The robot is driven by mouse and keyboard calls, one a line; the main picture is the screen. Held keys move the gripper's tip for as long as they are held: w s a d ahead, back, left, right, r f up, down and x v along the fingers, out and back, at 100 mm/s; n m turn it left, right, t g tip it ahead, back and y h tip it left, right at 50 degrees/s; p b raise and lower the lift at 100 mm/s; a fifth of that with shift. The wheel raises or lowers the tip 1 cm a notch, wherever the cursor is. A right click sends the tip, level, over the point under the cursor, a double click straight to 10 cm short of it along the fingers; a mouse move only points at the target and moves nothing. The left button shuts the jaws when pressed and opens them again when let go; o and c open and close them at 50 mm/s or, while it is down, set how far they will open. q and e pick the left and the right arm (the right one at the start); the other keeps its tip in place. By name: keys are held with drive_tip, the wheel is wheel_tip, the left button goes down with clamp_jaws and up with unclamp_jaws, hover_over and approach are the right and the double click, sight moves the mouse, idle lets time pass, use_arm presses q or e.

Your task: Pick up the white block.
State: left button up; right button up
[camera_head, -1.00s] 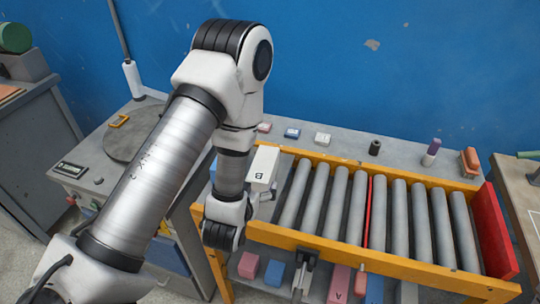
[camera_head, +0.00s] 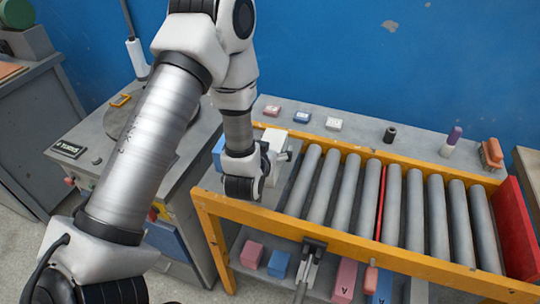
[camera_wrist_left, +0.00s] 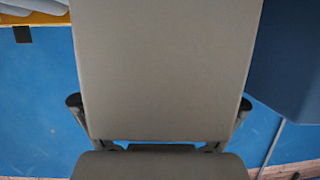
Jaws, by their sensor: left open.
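The white block (camera_head: 275,139) stands upright at the left end of the roller conveyor, partly hidden by my left gripper. My left gripper (camera_head: 281,157) is at the block's near side, coming in from the front. In the left wrist view the block, greyish there (camera_wrist_left: 165,65), fills the middle. The left gripper's open fingers (camera_wrist_left: 160,105) show at its two sides; I cannot tell whether they touch it. A blue block (camera_head: 218,151) stands left of the white one and also shows at the right of the wrist view (camera_wrist_left: 292,55). My right gripper is not in view.
The conveyor has grey rollers (camera_head: 345,190), an orange frame (camera_head: 340,255) and a red end plate (camera_head: 516,235). Small red, blue and white pieces (camera_head: 333,124) lie on the ledge behind. Pink and blue blocks (camera_head: 278,264) sit on the shelf below.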

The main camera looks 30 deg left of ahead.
use_arm(q)
clamp_jaws()
drive_tip(key=shift+r, duration=0.1)
